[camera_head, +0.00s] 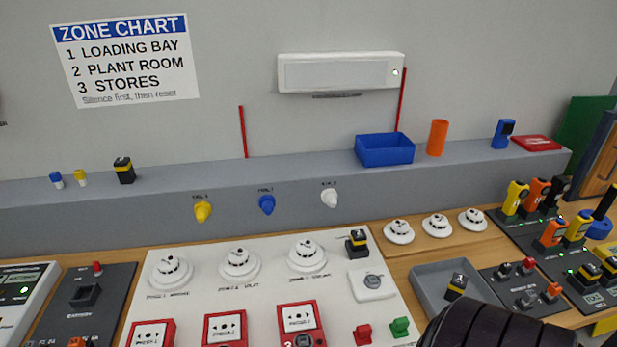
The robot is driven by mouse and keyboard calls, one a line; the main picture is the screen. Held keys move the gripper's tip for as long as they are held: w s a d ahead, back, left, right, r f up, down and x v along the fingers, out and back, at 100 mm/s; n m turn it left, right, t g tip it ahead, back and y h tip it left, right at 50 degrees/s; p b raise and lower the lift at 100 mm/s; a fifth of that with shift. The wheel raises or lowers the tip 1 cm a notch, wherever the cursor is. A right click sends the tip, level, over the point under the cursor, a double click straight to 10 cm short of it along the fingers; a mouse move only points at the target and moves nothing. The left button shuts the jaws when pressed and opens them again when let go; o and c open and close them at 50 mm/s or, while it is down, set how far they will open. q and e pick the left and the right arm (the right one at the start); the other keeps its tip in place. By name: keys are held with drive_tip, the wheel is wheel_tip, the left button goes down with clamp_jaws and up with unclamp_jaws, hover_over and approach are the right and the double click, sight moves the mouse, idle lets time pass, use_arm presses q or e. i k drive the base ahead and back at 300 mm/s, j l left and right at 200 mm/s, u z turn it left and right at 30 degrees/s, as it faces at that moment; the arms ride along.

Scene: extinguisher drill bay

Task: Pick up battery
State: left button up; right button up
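Several small black blocks with yellow bands look like batteries. One block (124,170) stands on the grey ledge at the left. Another block (357,242) stands at the upper right corner of the white panel. A third block (456,287) is in the grey tray (428,283), tilted. More such blocks (590,275) sit in the dark charger board at the right edge. A black ribbed part of my arm shows at the bottom right, close in front of the tray. Neither gripper's fingers can be seen.
The white panel (215,290) carries detectors and red call points (300,318). Handheld devices (515,198) stand upright at the right. A blue bin (385,150) and orange cylinder (438,137) are on the ledge. A dark board (85,300) lies at the left.

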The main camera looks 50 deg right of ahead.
sight(589, 273)
drive_tip(key=z, duration=3.25)
drive_tip(key=i+l, duration=0.15)
drive_tip(key=i+l+u, duration=0.1)
drive_tip(key=l, duration=0.3)
